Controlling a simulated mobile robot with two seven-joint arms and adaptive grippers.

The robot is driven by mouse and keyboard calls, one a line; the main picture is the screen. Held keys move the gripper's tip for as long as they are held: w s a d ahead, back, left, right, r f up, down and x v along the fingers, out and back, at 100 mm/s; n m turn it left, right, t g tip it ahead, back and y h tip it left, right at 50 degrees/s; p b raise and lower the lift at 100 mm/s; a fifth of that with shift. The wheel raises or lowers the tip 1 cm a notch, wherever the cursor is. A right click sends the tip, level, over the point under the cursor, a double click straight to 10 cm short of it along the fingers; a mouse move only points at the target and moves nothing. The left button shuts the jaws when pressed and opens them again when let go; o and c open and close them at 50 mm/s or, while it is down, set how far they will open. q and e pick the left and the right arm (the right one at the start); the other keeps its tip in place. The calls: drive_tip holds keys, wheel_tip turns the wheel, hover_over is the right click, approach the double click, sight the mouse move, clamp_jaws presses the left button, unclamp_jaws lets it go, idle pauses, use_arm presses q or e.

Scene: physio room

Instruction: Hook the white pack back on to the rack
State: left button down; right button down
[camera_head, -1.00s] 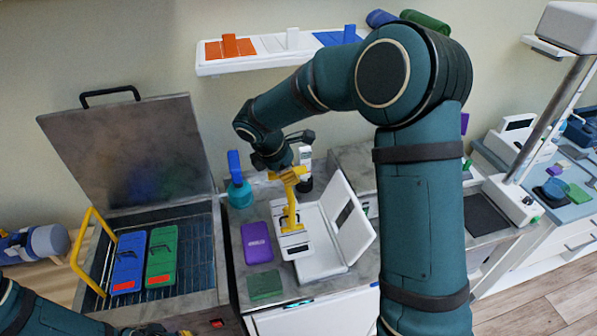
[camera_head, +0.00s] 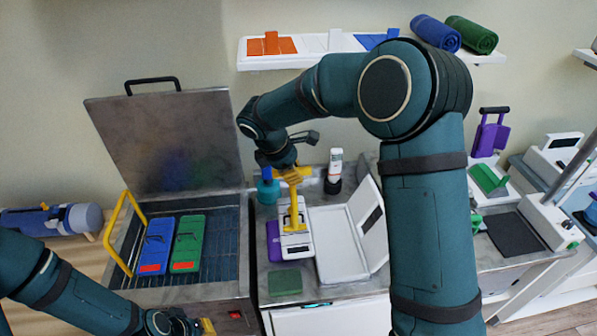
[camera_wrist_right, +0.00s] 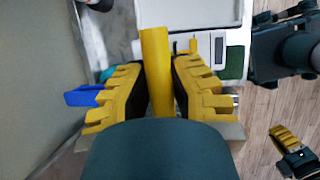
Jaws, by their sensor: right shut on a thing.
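The white pack (camera_head: 297,247) has a dark label and hangs or stands below a yellow upright piece (camera_head: 293,215) over the counter, partly in front of a purple pack (camera_head: 272,238). My right gripper (camera_head: 292,178) is shut on the yellow piece, which also shows between its fingers in the right wrist view (camera_wrist_right: 156,70). Whether the pack touches the counter I cannot tell. The rack (camera_head: 222,250) lies in the open metal tank at left. It carries a blue pack (camera_head: 156,243) and a green pack (camera_head: 188,240). My left gripper (camera_head: 205,326) is at the bottom edge, mostly cut off.
The tank's raised lid (camera_head: 165,140) stands behind the rack, and a yellow bar (camera_head: 122,232) rises at its left.

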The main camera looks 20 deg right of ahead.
drive_tip(key=w+a, duration=0.5)
drive_tip(key=a, duration=0.6)
drive_tip(key=w+a, duration=0.5)
drive_tip(key=a, duration=0.6)
drive_tip(key=shift+w+a, duration=0.2)
idle(1.0)
wheel_tip(320, 180, down, 5)
drive_tip(key=shift+f+b, duration=0.1)
drive_tip(key=shift+b, duration=0.65)
idle(0.3)
idle(1.2)
drive_tip(key=shift+p, duration=0.45)
drive_tip(key=shift+p, duration=0.3)
idle(0.8)
idle(0.5)
